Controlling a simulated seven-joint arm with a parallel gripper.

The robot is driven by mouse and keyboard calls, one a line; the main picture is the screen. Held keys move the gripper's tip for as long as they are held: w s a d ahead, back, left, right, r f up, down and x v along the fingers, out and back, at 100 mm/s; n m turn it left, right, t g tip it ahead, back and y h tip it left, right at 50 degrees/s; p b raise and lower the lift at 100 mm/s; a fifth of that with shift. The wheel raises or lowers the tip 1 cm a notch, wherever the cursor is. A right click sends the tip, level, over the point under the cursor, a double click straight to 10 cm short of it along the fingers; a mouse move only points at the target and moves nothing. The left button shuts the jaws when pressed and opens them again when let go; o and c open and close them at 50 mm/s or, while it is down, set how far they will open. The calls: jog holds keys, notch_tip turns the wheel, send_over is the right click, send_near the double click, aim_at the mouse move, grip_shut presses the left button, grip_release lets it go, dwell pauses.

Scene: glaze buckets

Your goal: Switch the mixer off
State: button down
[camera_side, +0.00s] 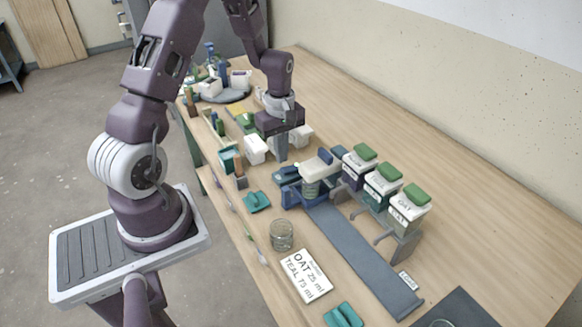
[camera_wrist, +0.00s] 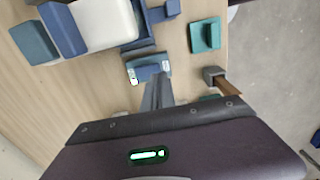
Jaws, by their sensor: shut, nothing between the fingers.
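The mixer (camera_side: 318,168) has a cream head with a blue block and stands on a blue base at the middle of the table. Its cream top (camera_wrist: 103,22) shows at the upper left of the wrist view. A small blue rocker switch (camera_wrist: 149,67) on a teal plate lies beside the mixer, with a small light at its lower left corner. In the side view, the switch (camera_side: 287,176) is partly behind the mixer base. My gripper (camera_side: 281,158) points down with its fingers shut and empty. In the wrist view, its fingertips (camera_wrist: 158,82) appear at the switch's near edge; I cannot tell whether they touch.
Labelled buckets with green lids (camera_side: 384,178) stand on brackets right of a blue-grey strip (camera_side: 360,250). A glass jar (camera_side: 281,236) and an OAT/TEAL card (camera_side: 306,276) lie in front. A teal block (camera_side: 256,201) is left of the mixer. The table's right side is clear.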

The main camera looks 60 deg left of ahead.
aim_at(282, 170)
jog(key=shift+f, duration=1.85)
jog(key=shift+r, duration=0.1)
notch_tip(282, 170, up, 7)
jog(key=shift+f, duration=0.1)
dwell(0.4)
